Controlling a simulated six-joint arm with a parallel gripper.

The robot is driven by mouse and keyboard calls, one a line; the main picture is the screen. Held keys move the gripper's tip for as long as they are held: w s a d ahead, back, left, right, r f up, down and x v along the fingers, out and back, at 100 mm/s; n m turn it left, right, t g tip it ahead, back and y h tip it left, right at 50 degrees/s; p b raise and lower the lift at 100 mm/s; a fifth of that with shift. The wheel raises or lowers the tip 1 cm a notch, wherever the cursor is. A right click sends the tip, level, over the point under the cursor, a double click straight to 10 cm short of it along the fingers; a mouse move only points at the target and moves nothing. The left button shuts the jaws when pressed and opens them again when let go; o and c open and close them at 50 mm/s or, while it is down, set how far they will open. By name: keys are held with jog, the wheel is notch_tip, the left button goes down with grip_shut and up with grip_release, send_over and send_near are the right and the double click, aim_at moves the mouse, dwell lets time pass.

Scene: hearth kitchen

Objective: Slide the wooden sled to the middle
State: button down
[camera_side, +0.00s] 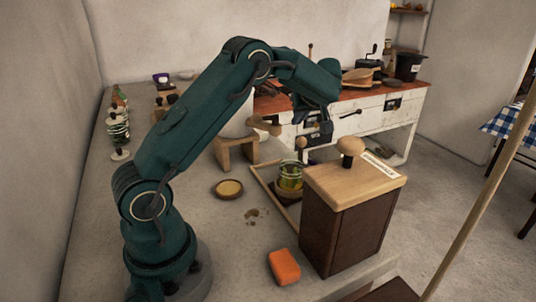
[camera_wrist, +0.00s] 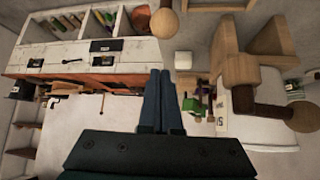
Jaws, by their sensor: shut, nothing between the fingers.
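A light wooden frame with rails (camera_side: 265,187) lies on the grey counter, partly hidden behind a dark wooden box. A greenish glass jar (camera_side: 290,178) stands inside it on a dark base. I cannot tell which part is the sled. My gripper (camera_side: 317,133) is above and beyond the frame, clear of the counter. In the wrist view its two dark fingers (camera_wrist: 160,78) are together with nothing between them. A round wooden knob (camera_side: 301,142) shows close to the gripper; a wooden ball (camera_wrist: 163,25) appears ahead of the fingers in the wrist view.
The dark box (camera_side: 343,220) with a pale lid and mushroom knob (camera_side: 350,146) stands at front right. A white crock on a wooden stand (camera_side: 236,143) is behind. A small yellow dish (camera_side: 229,188) and orange block (camera_side: 284,266) lie on the counter, with bare room around them.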

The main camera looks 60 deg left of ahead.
jog(key=v, duration=0.6)
jog(key=c, duration=1.5)
grip_release()
jog(key=shift+d+r, duration=0.25)
jog(key=o, duration=0.6)
jog(key=shift+w+d+r, duration=0.1)
jog(key=shift+d+r, duration=0.05)
jog(key=shift+d, duration=0.05)
jog(key=o, duration=0.4)
jog(key=shift+w+d+r+m+t, duration=0.1)
jog(key=shift+w+r+m+t, duration=0.15)
jog(key=shift+w+t, duration=0.4)
jog(key=shift+c, duration=0.2)
jog(key=w+d+r+m+t+h, duration=0.2)
jog(key=w+d+r+m+t, duration=0.3)
jog(key=w+r+m+t, duration=0.7)
jog(key=w+d+m+h, duration=0.4)
jog(key=d+m+h, duration=0.5)
jog(key=d+m, duration=0.15)
jog(key=m+g+y, duration=0.4)
jog(key=g, duration=0.9)
send_over(301, 137)
jog(key=f, duration=1.6)
jog(key=shift+s+d+f, duration=0.2)
jog(key=shift+s+d, duration=0.2)
jog(key=shift+a+f, duration=0.15)
jog(key=shift+f, duration=0.15)
jog(key=shift+x, duration=2.25)
